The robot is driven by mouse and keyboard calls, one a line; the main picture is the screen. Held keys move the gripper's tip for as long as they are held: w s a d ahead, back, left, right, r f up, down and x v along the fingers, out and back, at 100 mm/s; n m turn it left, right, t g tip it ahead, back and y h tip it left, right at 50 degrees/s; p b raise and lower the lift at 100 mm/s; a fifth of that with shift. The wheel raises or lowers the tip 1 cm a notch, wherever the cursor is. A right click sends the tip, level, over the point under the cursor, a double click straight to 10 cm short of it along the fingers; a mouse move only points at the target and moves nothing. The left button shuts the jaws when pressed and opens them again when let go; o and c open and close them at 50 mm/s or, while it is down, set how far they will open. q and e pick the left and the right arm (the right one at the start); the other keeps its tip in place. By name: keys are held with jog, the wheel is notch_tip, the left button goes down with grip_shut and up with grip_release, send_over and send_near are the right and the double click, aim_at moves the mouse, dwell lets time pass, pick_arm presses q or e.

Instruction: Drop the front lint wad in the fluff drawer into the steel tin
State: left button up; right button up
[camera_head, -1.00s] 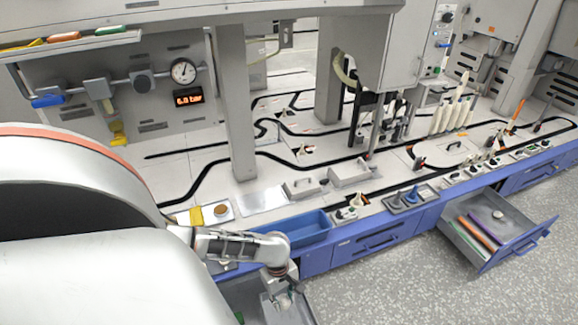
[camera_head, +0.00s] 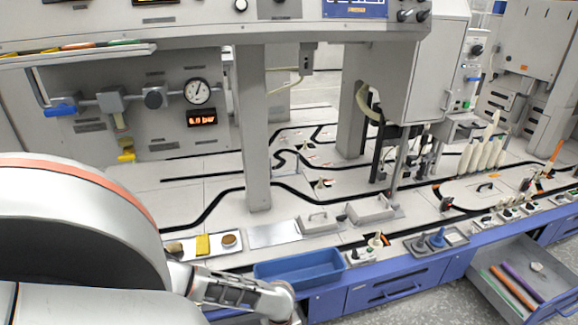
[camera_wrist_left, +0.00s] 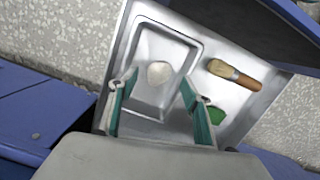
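In the left wrist view an open grey metal drawer (camera_wrist_left: 258,100) holds a shallow rectangular steel tin or recess (camera_wrist_left: 190,45). One pale round lint wad (camera_wrist_left: 159,72) shows over its floor. My left gripper (camera_wrist_left: 159,80) is open, its green-lined fingers on either side of the wad with gaps to both. I cannot tell the height between fingertips and wad. A wooden-handled brush (camera_wrist_left: 235,74) and a green piece (camera_wrist_left: 216,115) lie in the drawer to the right. In the head view only my left forearm shows; this drawer is hidden there. My right gripper is out of view.
A blue bin (camera_head: 300,278) sits at the bench's front edge, beside a tray with a yellow block (camera_head: 203,244). Another open drawer (camera_head: 487,291) at the right holds coloured rods (camera_head: 512,286). Speckled floor shows beside my drawer in the wrist view.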

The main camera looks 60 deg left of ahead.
pick_arm(q)
jog(key=shift+r, duration=0.1)
notch_tip(320, 180, up, 12)
jog(key=a, duration=0.1)
jog(key=shift+a, duration=0.4)
dwell(0.5)
